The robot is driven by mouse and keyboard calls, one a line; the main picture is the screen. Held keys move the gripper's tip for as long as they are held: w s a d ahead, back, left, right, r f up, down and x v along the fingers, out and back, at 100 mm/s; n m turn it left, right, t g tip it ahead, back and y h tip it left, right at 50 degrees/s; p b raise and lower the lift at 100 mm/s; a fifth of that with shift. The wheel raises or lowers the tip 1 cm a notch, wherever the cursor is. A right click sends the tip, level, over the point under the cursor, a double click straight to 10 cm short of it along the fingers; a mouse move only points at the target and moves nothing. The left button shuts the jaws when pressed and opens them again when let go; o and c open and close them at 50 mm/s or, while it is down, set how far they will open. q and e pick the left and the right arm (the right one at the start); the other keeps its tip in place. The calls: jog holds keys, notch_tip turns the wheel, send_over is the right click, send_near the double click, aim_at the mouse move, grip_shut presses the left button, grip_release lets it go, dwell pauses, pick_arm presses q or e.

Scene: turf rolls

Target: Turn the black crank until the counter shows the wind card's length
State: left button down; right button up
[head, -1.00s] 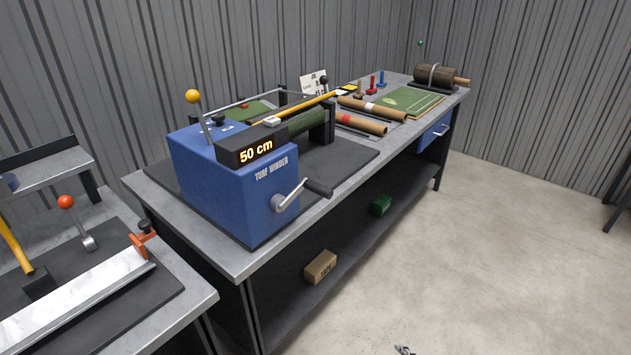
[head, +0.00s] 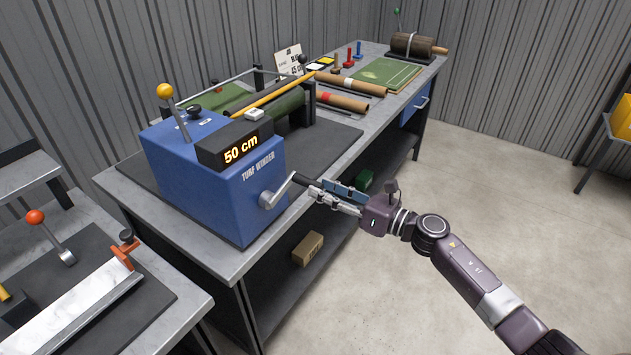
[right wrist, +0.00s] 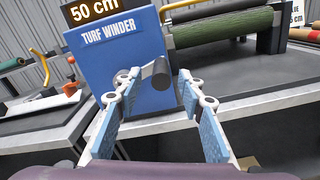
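The blue turf winder (head: 215,190) stands on the bench, and its counter (head: 240,149) reads 50 cm, also in the right wrist view (right wrist: 95,9). The crank's silver arm (head: 278,190) slants up from the winder's front to a black handle (head: 304,179). My right gripper (head: 316,190) is at the handle, fingers apart. In the right wrist view the handle (right wrist: 156,75) shows between the open fingertips (right wrist: 157,86); contact cannot be told. The wind card (head: 288,62) stands behind the winder, partly hidden; its length looks like 45 cm. My left gripper is out of view.
A yellow-knobbed lever (head: 166,92) rises from the winder. Wrapped rolls (head: 345,98) and a green mat (head: 386,72) lie farther along the bench. A cardboard box (head: 308,249) sits on the lower shelf. A second bench (head: 190,312) stands at left.

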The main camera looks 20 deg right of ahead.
jog(key=shift+x, duration=1.5)
jog(key=shift+f, duration=0.1)
grip_shut()
